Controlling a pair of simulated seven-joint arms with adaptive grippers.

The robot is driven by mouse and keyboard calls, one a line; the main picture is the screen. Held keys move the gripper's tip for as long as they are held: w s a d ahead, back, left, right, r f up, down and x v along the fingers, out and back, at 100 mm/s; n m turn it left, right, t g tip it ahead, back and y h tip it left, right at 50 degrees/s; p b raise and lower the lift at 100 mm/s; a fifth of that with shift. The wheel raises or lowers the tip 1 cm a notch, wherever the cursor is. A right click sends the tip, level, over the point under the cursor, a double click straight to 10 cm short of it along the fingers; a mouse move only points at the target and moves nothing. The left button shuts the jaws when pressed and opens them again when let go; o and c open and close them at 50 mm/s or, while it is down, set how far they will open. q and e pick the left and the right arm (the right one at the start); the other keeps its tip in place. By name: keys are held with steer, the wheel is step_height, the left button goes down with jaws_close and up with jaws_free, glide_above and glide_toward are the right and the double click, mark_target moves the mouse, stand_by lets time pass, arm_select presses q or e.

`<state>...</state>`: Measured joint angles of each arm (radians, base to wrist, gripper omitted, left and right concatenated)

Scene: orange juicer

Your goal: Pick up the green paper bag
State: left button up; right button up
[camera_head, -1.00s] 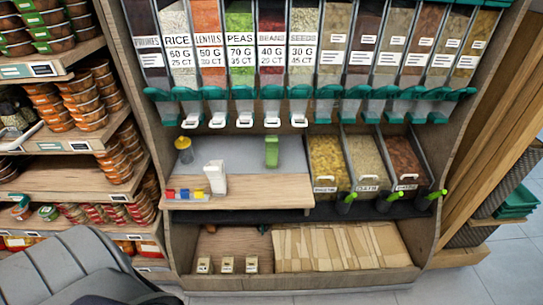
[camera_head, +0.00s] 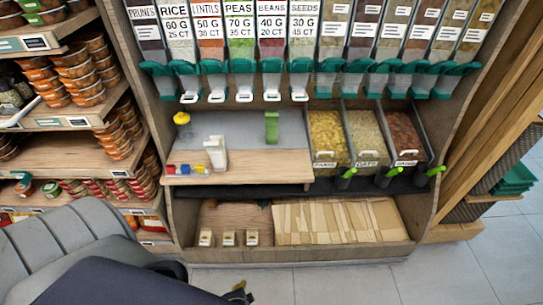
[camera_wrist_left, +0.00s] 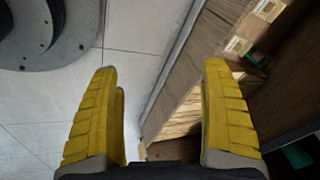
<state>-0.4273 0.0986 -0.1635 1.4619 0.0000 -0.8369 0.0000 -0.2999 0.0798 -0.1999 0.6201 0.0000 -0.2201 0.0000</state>
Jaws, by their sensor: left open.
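The green paper bag (camera_head: 272,127) stands upright at the back right of the wooden counter, against the grey panel. In the head view, my left gripper (camera_head: 238,291) shows only as a small dark and yellow part at the bottom edge, well below and in front of the bag. In the left wrist view, my left gripper (camera_wrist_left: 160,72) has its two yellow fingers wide apart with nothing between them. The bag cannot be made out in the wrist view. My right gripper is not in view.
On the counter (camera_head: 245,177) stand a white box-like item (camera_head: 216,153), a yellow-topped container (camera_head: 182,122) and small coloured blocks (camera_head: 187,169). Food bins (camera_head: 367,140) with scoops are right of the bag. Dispensers with teal spouts (camera_head: 271,67) hang above. Flat paper bags (camera_head: 335,221) lie below.

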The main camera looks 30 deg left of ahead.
arm_select(q)
steer(key=w+a+r+m+t+y, duration=0.15)
steer(key=w+r, duration=0.25)
steer(key=r, duration=0.5)
steer(key=w+a+r+m+t+y, duration=0.15)
steer(key=w+r, duration=0.25)
steer(key=r, duration=0.6)
steer(key=w+a+r+m, duration=0.1)
steer(key=w+a+r, duration=0.25)
steer(key=r, duration=0.55)
steer(key=m+t+y, duration=0.3)
steer(key=m+t, duration=0.2)
steer(key=m, duration=1.4)
glide_toward(272, 126)
steer(key=x, duration=0.8)
steer(key=shift+d, duration=0.15)
steer(key=shift+g, duration=0.3)
steer(key=shift+x, duration=2.75)
steer(key=shift+s, duration=0.1)
steer(key=shift+c, duration=0.4)
steer(key=c, duration=1.4)
steer(key=shift+r, duration=0.2)
